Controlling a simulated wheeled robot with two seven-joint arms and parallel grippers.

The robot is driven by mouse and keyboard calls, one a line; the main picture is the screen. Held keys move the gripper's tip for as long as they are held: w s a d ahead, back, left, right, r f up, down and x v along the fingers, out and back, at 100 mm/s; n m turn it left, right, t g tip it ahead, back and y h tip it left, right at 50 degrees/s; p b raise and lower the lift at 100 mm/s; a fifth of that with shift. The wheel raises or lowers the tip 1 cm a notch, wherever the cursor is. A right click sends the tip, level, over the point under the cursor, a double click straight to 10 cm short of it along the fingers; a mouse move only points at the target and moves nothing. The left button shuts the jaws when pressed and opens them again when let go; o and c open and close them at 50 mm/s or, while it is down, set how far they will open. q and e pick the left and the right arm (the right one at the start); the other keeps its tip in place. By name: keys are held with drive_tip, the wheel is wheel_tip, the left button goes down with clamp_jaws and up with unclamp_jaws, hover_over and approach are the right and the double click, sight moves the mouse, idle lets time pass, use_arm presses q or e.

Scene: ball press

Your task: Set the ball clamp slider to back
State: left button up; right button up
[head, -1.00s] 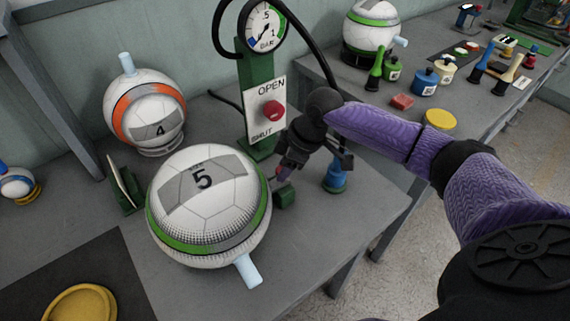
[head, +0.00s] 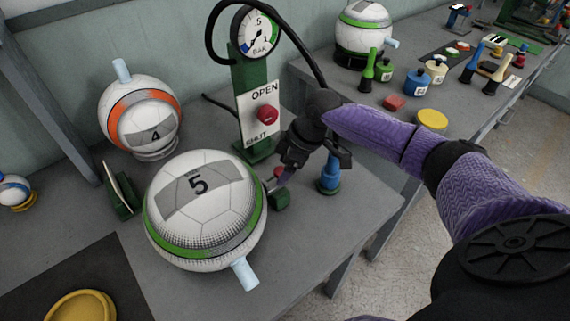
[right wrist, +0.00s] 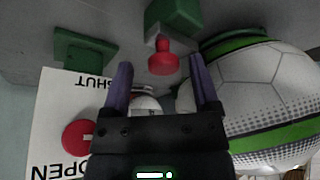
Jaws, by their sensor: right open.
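The ball clamp is a green block (head: 280,199) at the right side of the white and green ball marked 5 (head: 203,215). Its red knob (right wrist: 163,60) sticks out of the block in the right wrist view. My right gripper (head: 286,178) is open beside the clamp, pointing down toward it. In the right wrist view its two purple fingers (right wrist: 160,70) stand apart with the knob showing between them; I cannot tell whether they touch it. In the head view the fingers partly hide the knob. My left gripper is not in view.
A green post with an OPEN/SHUT plate (head: 259,104), red knob and gauge (head: 257,32) stands close behind my right gripper. A blue pump-like piece (head: 329,176) stands to its right. The bench front right is clear.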

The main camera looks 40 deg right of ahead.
drive_tip(key=p+v, duration=0.3)
drive_tip(key=v, duration=0.6)
drive_tip(key=shift+s+r, duration=0.2)
drive_tip(key=shift+r, duration=0.2)
drive_tip(key=shift+d, duration=0.1)
